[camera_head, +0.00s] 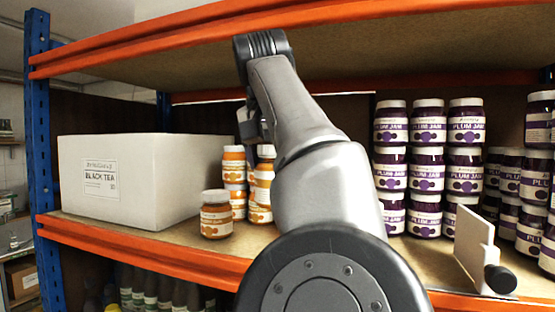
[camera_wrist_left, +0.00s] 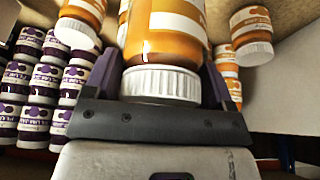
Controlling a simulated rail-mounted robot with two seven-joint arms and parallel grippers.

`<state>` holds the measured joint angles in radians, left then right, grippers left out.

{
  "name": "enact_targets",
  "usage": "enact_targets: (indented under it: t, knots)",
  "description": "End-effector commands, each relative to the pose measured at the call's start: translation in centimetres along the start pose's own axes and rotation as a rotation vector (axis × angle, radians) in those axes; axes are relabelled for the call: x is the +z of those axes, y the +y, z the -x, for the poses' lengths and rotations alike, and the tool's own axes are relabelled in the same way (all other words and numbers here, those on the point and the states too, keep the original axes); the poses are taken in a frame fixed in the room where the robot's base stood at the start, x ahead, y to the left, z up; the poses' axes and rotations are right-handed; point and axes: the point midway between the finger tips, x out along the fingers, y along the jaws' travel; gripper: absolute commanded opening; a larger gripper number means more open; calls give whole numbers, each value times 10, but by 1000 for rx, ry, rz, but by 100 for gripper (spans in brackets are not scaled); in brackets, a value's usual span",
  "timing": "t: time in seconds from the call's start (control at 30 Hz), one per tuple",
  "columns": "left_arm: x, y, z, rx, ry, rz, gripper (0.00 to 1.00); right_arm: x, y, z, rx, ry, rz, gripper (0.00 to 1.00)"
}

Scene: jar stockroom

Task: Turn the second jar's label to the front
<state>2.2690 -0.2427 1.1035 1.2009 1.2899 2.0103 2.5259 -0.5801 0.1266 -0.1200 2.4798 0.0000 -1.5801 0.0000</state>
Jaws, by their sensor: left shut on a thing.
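In the left wrist view, which appears upside down, my left gripper (camera_wrist_left: 162,82) is shut on an orange jar (camera_wrist_left: 165,45) with a white ribbed lid, one finger on each side. Part of its white label shows at the top edge, but no print is readable. Another orange jar (camera_wrist_left: 82,20) stands to its left and one (camera_wrist_left: 252,32) to its right, with its printed label visible. In the head view, one orange jar (camera_head: 216,216) stands at the front with its label forward. My left arm covers the held jar's place, so its front is hidden.
A white tea box (camera_head: 140,180) stands left of the jars. More orange jars (camera_head: 234,170) are stacked behind. Plum jam jars (camera_head: 427,148) fill the right side. A pale upright plate with a black knob (camera_head: 474,240) stands near the shelf edge. An orange shelf beam (camera_head: 150,53) runs overhead.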

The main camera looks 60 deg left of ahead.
Motion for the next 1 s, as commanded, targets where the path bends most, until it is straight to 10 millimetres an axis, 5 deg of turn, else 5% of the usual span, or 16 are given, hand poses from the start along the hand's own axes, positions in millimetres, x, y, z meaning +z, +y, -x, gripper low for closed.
enact_targets:
  t: [0.23,0.63,1.0]
  knots:
    - [-15,-11,-14,7,-3,-4,31,-5,-1,14,-4,0,-5,100]
    - [-49,-62,-89,8,-2,-5,31,-18,-1,54,-8,2,-10,100]
    - [-46,-75,-119,1,3,-4,31,-15,0,46,-4,2,-5,100]
